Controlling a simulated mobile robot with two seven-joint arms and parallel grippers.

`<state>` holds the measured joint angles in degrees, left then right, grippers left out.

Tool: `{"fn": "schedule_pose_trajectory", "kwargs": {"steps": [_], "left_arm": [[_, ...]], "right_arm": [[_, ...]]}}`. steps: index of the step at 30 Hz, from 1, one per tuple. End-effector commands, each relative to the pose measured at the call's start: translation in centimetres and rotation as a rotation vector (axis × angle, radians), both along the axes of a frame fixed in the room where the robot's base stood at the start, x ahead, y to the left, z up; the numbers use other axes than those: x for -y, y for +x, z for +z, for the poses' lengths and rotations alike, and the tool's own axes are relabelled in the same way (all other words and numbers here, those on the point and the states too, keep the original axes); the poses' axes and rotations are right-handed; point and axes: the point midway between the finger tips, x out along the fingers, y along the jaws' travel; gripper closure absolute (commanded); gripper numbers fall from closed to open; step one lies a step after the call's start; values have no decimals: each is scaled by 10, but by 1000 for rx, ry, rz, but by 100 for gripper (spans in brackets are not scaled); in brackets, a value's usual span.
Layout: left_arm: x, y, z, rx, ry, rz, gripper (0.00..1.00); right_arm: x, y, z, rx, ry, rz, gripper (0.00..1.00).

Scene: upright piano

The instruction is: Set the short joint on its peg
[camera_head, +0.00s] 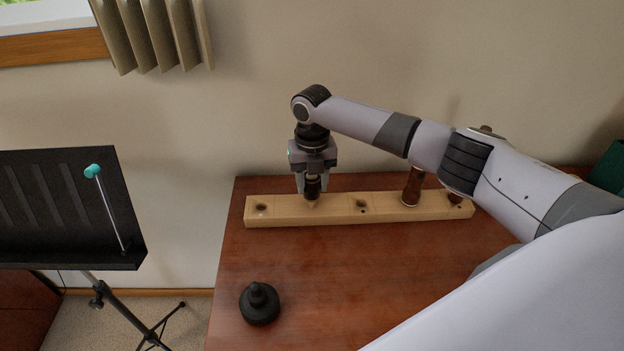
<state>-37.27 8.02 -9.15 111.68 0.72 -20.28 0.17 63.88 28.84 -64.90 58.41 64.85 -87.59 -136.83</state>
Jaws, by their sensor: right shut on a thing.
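A long light wood block (335,211) lies on the reddish-brown wooden top, with dark round spots along it. My right gripper (312,180) points down over the block's left half. It is shut on a short dark piece, which I take to be the short joint (312,188). The joint is upright, with its lower end at the block and a pale tip below it. I cannot tell whether it sits around a peg or just above one. A brown wooden piece (411,188) stands upright on the block farther right. My left gripper is not in view.
A black knobbed object (259,304) stands on the wooden top (340,280) at the front left. A dark brown piece (455,198) shows at the block's right end, partly under my arm. A black music stand (60,205) is at the left. The middle of the top is clear.

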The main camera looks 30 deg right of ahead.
Motion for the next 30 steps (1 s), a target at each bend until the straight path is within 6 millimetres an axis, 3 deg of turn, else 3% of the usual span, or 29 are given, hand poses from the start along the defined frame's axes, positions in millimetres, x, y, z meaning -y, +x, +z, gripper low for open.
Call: {"fn": "schedule_pose_trajectory", "kwargs": {"steps": [30], "left_arm": [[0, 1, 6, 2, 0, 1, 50]], "right_arm": [[0, 0, 0, -1, 0, 0, 87]]}}
